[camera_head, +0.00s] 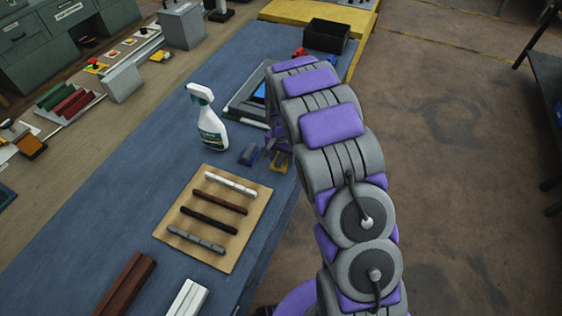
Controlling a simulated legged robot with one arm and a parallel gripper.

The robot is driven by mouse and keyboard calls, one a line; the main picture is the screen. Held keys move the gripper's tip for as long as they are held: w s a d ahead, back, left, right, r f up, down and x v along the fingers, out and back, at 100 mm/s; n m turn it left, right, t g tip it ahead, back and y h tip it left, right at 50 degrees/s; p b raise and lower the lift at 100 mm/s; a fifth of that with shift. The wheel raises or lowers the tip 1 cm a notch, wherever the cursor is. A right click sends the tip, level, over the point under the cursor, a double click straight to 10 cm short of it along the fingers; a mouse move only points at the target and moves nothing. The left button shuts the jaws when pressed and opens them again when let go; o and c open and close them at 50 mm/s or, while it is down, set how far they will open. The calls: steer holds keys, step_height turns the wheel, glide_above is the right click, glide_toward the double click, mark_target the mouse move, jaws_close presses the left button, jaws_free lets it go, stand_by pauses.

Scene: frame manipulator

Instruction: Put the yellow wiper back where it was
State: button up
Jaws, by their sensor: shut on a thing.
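The yellow wiper (281,162) is a small yellow piece near the right edge of the blue table, directly below the end of my arm. My gripper (275,145) is partly hidden behind my own arm links and is shut on the yellow wiper. Whether the wiper touches the table cannot be told.
A white spray bottle (208,122) stands to the left. A grey tray (240,106) lies behind my gripper, partly hidden by my arm. A wooden board (176,232) with several bars is in front. A black box (327,36) stands at the far end. Blue table surface (130,185) is clear on the left.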

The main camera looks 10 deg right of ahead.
mark_target(280, 161)
steer(key=shift+w+a, duration=0.15)
steer(key=shift+w, duration=0.2)
steer(key=shift+w+a+f, duration=0.15)
steer(key=shift+f, duration=0.1)
step_height(280, 161, down, 3)
steer(key=shift+a+f+b, duration=0.1)
steer(key=shift+b, duration=0.5)
steer(key=shift+d, duration=0.2)
steer(key=o, duration=1.1)
steer(key=shift+a, duration=0.1)
